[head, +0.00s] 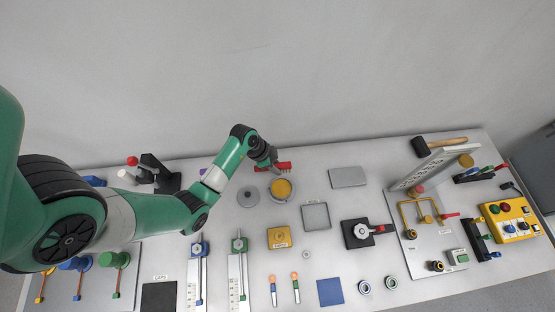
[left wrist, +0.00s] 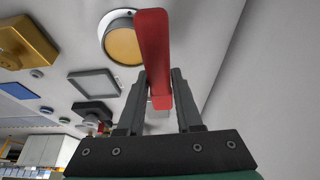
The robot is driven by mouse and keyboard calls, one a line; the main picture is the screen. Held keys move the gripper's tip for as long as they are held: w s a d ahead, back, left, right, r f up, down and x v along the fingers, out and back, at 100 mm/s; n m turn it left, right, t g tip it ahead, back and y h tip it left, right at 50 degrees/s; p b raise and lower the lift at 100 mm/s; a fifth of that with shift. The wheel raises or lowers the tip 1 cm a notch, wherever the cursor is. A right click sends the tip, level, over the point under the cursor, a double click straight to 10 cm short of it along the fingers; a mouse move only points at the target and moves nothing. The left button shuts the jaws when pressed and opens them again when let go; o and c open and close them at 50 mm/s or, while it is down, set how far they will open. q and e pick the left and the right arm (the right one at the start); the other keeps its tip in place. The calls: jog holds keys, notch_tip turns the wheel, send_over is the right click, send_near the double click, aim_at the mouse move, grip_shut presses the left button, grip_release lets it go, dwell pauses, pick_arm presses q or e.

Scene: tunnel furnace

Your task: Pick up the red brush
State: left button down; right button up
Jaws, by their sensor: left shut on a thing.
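The red brush (head: 284,167) is at the back of the table in the head view, by the wall, with its right end showing past my gripper. In the left wrist view the red brush (left wrist: 154,55) stretches up between the two dark fingers. My left gripper (head: 271,166) is shut on the brush, and its fingers (left wrist: 162,88) stand on both sides of it. I cannot tell whether the brush touches the table. My right gripper is in neither view.
A round yellow dish (head: 282,189) and a grey disc (head: 248,193) lie just in front of the brush. A grey plate (head: 347,177) lies to the right. The grey wall (head: 300,80) rises close behind. Many other items cover the table's front and right.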

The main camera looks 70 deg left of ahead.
pick_arm(q)
jog(key=s+d+r+b, duration=0.5)
jog(key=d+b, duration=0.2)
jog(key=d, duration=0.1)
jog(key=shift+d+r, duration=0.15)
jog(key=shift+d, duration=0.2)
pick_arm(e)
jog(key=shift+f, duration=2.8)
pick_arm(q)
jog(key=c, duration=1.1)
grip_release()
jog(key=shift+c, duration=0.2)
grip_shut()
